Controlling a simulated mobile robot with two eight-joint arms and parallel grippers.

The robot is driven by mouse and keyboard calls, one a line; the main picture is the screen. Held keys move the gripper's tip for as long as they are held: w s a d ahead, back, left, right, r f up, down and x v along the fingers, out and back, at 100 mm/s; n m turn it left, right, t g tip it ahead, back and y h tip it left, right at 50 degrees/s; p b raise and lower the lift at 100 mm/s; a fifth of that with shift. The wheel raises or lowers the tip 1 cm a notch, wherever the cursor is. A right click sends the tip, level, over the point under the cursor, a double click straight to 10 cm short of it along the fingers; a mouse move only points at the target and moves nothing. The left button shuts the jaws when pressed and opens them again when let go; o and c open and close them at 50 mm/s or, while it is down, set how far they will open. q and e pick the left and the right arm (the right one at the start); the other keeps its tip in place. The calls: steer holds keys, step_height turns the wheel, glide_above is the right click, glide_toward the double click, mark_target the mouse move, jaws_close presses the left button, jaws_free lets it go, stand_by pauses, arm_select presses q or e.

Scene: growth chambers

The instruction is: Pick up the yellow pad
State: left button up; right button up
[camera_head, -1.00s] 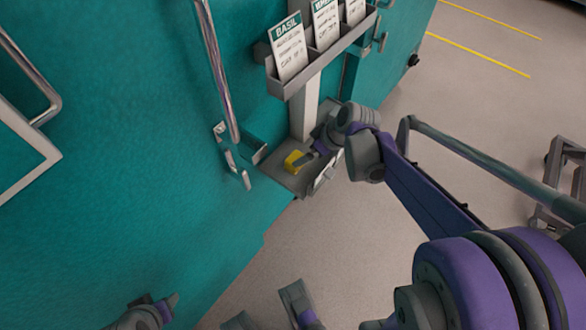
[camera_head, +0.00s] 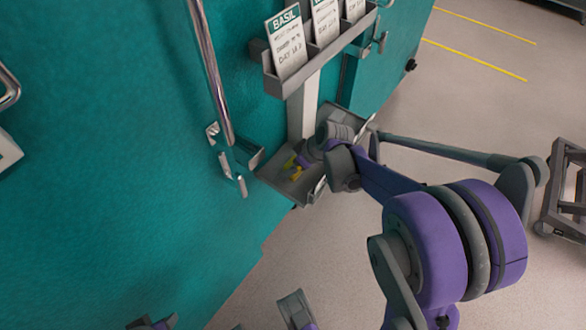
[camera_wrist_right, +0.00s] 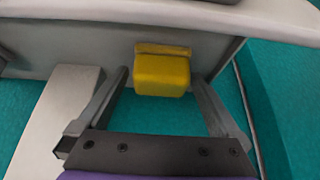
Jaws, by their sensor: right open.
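The yellow pad (camera_wrist_right: 162,75) is a small block in the right wrist view, lying near the edge of a grey tray (camera_wrist_right: 60,30). In the head view the pad (camera_head: 296,172) is mostly hidden by my right gripper (camera_head: 300,165), which is over the tray (camera_head: 283,184). Part of my left gripper (camera_head: 152,324) shows at the bottom left edge, cut off, far from the pad.
A grey card rack (camera_head: 325,55) with several label cards stands above the tray on a post (camera_head: 302,110). The teal chamber door (camera_head: 110,150) with a long metal handle (camera_head: 210,70) is to the left. A grey cart (camera_head: 565,190) stands at right. Open floor lies between.

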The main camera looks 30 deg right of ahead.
steer(key=c, duration=1.4)
step_height(320, 180, up, 10)
steer(key=p, duration=0.3)
steer(key=shift+c, duration=0.2)
steer(key=o, duration=0.9)
steer(key=c, duration=0.6)
steer(key=shift+s, duration=0.1)
